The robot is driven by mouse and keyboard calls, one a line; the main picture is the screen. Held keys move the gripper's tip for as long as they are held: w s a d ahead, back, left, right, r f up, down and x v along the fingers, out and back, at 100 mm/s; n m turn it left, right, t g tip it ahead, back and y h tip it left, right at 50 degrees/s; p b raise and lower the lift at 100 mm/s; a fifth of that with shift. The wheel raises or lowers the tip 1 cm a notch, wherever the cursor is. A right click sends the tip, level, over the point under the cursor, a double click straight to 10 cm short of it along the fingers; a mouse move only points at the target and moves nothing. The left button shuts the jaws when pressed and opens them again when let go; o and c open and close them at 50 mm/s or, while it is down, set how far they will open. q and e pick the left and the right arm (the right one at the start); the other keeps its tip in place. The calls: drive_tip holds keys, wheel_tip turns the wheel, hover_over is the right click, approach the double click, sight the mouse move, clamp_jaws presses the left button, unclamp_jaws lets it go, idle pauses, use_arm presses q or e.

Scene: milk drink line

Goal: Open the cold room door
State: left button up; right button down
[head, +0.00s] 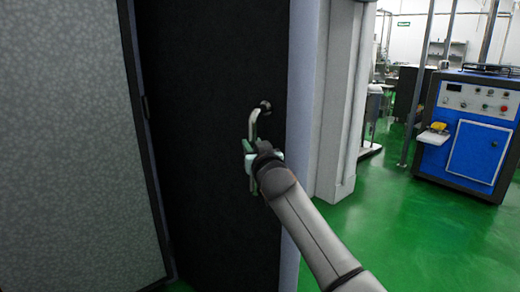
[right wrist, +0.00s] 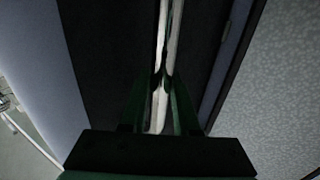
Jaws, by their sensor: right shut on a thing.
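The cold room door (head: 205,90) is a tall dark panel in the head view, set between a grey speckled wall on the left and a pale frame on the right. A metal bar handle (head: 255,122) stands upright near its right edge. My right gripper (head: 250,165) is shut on the handle's lower part. In the right wrist view, the handle (right wrist: 168,40) runs between the two green fingers (right wrist: 158,110). The handle's lower end is hidden by the gripper. The door's bottom edge is partly in view, and I cannot tell if the door is ajar. My left gripper is not in view.
The grey speckled panel (head: 70,130) fills the left side. A pale pillar (head: 338,100) stands right of the door. A blue machine (head: 470,130) with a control panel stands farther right. The green floor (head: 400,235) between is clear.

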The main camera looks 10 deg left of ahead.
drive_tip(key=shift+s+a+r, duration=0.15)
drive_tip(key=shift+a, duration=0.05)
idle(0.3)
drive_tip(key=c, duration=0.7)
unclamp_jaws()
drive_tip(key=shift+o, duration=0.2)
drive_tip(key=shift+d, duration=0.1)
drive_tip(key=shift+v, duration=3.7)
drive_tip(key=shift+f, duration=0.2)
